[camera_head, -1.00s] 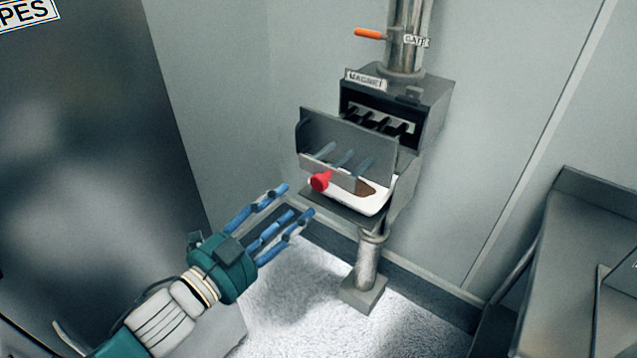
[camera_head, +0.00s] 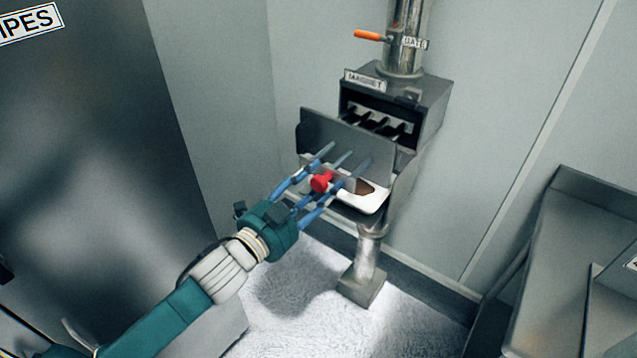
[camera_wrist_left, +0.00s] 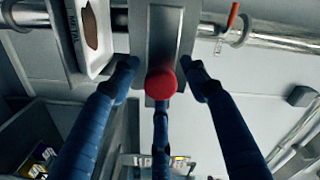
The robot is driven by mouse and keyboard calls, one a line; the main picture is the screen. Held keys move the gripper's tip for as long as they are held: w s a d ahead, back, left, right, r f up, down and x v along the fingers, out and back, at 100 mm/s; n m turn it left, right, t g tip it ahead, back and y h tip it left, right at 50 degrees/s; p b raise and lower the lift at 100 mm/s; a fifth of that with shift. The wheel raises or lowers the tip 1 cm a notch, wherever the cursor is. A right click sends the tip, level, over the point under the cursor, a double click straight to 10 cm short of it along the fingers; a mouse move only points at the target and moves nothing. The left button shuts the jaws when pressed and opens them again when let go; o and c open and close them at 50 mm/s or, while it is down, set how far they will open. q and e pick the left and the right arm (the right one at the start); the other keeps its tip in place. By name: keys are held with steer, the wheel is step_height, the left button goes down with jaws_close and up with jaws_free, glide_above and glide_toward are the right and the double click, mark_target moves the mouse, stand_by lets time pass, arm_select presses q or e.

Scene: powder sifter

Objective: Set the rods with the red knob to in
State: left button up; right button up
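The red knob (camera_head: 321,182) sits on the front bar of the rods (camera_head: 345,160), which stick out from the pulled-out grey plate (camera_head: 350,135) of the magnet box (camera_head: 425,100). My left gripper (camera_head: 318,183) is open, with its blue fingers around the knob. In the left wrist view the knob (camera_wrist_left: 161,82) lies between the spread fingertips (camera_wrist_left: 162,85), with gaps seen at the sides. Whether any finger touches it cannot be told. My right gripper is not in view.
A white tray (camera_head: 374,203) with brown powder sits just under the rods. A pipe with an orange handle (camera_head: 368,35) rises above the box, and a post (camera_head: 366,265) stands below. A metal counter (camera_head: 565,240) is at the right.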

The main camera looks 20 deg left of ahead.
mark_target(353, 153)
arm_select(q)
jaws_close()
steer(key=x, duration=0.9)
steer(key=shift+w+d+f, duration=0.1)
steer(key=shift+w, duration=0.15)
steer(key=shift+o, duration=1)
jaws_free()
steer(key=shift+s, duration=0.15)
steer(key=v, duration=1.2)
